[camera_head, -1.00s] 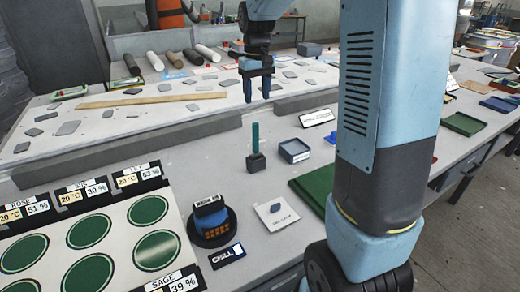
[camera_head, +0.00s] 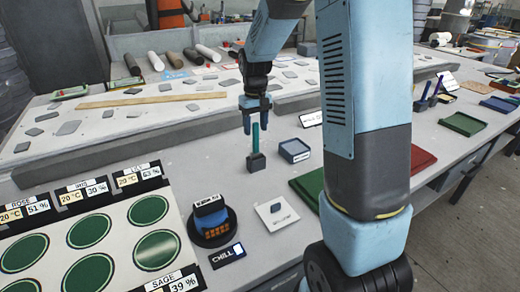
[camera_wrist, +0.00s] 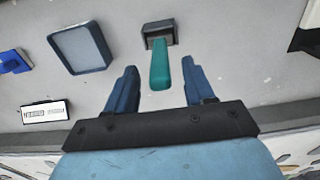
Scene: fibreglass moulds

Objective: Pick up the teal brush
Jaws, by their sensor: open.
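The teal brush (camera_head: 255,138) stands upright in a small dark holder (camera_head: 256,162) on the grey bench in the head view. In the wrist view the brush (camera_wrist: 161,70) rises out of its holder (camera_wrist: 158,34) toward the camera. My gripper (camera_head: 257,124) is above the holder, pointing down, at the height of the brush's upper part. Its blue fingers (camera_wrist: 161,84) are apart, and the brush's end shows in the gap between them in the wrist view. I cannot tell whether either finger touches it.
A blue-grey square tray (camera_head: 294,150) is right of the holder; it also shows in the wrist view (camera_wrist: 80,48). A white label (camera_head: 312,118) stands behind it. A round black stand with a blue-and-orange device (camera_head: 211,214) is nearer. A raised edge (camera_head: 140,142) runs behind the brush.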

